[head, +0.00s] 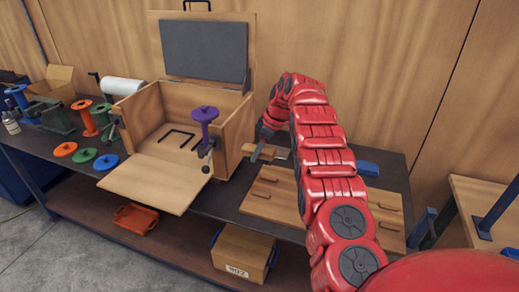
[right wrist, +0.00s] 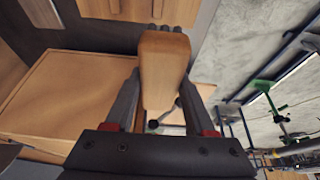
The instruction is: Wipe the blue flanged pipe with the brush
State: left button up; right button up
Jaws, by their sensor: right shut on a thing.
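My right gripper (head: 266,138) is shut on the brush (head: 261,152), a light wooden piece. It holds the brush above the dark bench, just right of the open wooden box. In the right wrist view the brush (right wrist: 164,62) sits between the two dark fingers. A blue flanged pipe (head: 18,98) stands among other flanged pieces at the far left of the bench. A purple flanged pipe (head: 206,128) is held upright at the open box, left of my right gripper and apart from the brush. My left gripper is not in view.
The open box (head: 232,128) has its front flap (head: 155,183) down. Orange, green and blue discs (head: 106,162) lie left of it. A wooden panel with handles (head: 268,198) lies below my right arm.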

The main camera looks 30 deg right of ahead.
aim_at(252, 150)
jog(key=shift+w+a+f, duration=0.15)
jog(key=shift+w+a, duration=0.05)
jog(key=shift+a, duration=0.05)
jog(key=shift+w+a+f, duration=0.15)
jog(key=shift+a+f, duration=0.4)
jog(key=shift+a, duration=0.3)
jog(key=shift+w+a+f, duration=0.15)
jog(key=shift+w+a, duration=0.05)
jog(key=shift+a, duration=0.15)
